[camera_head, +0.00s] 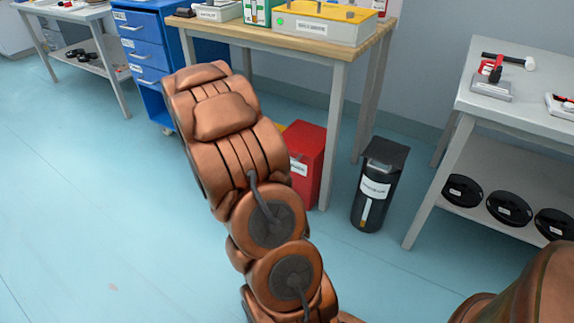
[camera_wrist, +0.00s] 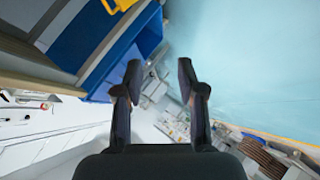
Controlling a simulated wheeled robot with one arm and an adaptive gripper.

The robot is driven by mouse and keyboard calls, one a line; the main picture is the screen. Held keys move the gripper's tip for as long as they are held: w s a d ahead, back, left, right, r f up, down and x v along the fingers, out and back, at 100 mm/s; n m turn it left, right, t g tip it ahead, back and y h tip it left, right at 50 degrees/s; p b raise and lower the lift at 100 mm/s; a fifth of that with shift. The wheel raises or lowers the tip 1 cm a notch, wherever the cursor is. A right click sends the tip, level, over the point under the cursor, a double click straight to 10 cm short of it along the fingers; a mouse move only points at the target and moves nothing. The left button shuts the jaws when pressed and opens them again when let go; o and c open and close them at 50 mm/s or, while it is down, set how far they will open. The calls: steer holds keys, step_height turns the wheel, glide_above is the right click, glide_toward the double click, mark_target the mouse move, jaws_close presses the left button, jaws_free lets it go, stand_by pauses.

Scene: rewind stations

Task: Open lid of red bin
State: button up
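The red bin (camera_head: 311,150) stands on the floor under the wooden-topped table in the head view. My copper arm hides its left part, and a small yellow patch shows beside the arm. A white label is on its front. Its lid looks closed from what shows. In the wrist view my gripper (camera_wrist: 159,80) is open, with nothing between its fingers. The fingers point toward a blue cabinet and distant furniture. The red bin does not show in the wrist view, and the gripper is hidden in the head view.
A black bin (camera_head: 371,208) with a white label stands right of the red bin. The wooden-topped table (camera_head: 310,47) holds boxes. A blue drawer cabinet (camera_head: 147,53) is at the left. A grey table (camera_head: 515,105) with black spools below stands right. The floor at left is clear.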

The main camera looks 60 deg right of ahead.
steer(key=s+d+f+n+t+h+b, duration=0.1)
steer(key=d+f+h+b, duration=0.45)
steer(key=d+f, duration=0.8)
steer(key=s+d+f+n+g+h+b, duration=0.1)
steer(key=s+d+f+n+h+b, duration=0.1)
steer(key=s+d+f+h+b, duration=0.8)
steer(key=shift+w+d+f+y+b, duration=0.15)
steer(key=shift+d+y, duration=0.45)
steer(key=shift+d, duration=1.1)
steer(key=shift+w+d+r+y+b, duration=0.1)
steer(key=shift+w+d+y, duration=0.4)
steer(key=shift+d, duration=1.25)
steer(key=shift+d+f+y+b, duration=0.1)
steer(key=shift+d+y, duration=0.65)
steer(key=shift+d, duration=0.95)
jaws_close()
